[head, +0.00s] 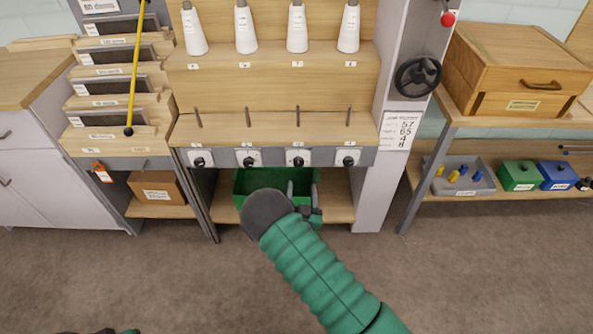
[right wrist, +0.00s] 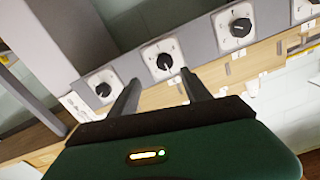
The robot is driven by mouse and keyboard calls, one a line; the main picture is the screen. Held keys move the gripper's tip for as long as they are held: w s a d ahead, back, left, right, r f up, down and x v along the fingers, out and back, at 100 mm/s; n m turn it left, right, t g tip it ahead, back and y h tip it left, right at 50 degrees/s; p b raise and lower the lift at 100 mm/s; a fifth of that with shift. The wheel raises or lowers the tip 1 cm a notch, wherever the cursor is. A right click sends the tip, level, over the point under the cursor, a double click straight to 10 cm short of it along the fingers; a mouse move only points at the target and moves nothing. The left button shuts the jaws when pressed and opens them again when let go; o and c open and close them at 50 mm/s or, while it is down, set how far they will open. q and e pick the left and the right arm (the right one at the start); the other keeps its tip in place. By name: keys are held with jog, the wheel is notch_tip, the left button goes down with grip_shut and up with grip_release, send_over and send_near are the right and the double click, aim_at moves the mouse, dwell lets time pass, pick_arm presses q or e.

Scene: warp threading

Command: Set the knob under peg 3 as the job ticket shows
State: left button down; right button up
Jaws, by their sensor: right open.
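The knob under peg 3 (head: 298,161) is black on a white square plate, third from left on the grey strip. It also shows in the right wrist view (right wrist: 164,61), which looks upside down. Peg 3 (head: 298,116) stands above it. My right gripper (head: 303,187) is open and empty, just below and in front of this knob. Its fingers (right wrist: 161,78) point toward it, with no visible contact.
Similar knobs sit beside it, under peg 2 (head: 249,158) and peg 4 (head: 348,158). White cones (head: 297,28) stand above. A black handwheel (head: 418,77) is on the post. The floor in front is clear.

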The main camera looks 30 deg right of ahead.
aim_at(298, 163)
jog(key=w, duration=0.2)
jog(key=w+d+b, duration=0.1)
jog(key=w, duration=0.3)
jog(key=shift+d+r, duration=0.3)
jog(key=w+d, duration=0.1)
jog(key=w+d+b, duration=0.1)
jog(key=w+d, duration=0.1)
jog(key=shift+d+f, duration=0.1)
jog(key=shift+f, duration=0.15)
jog(key=shift+w+d, duration=0.15)
jog(key=shift+d, duration=0.05)
jog(key=shift+a+r, duration=0.25)
jog(key=shift+a, duration=0.15)
jog(key=shift+c, duration=1.7)
jog(key=shift+d, duration=0.15)
jog(key=c, duration=0.7)
grip_shut()
pick_arm(q)
jog(key=f, duration=0.1)
jog(key=a+f, duration=0.1)
jog(key=f, duration=0.1)
jog(key=shift+a, duration=0.2)
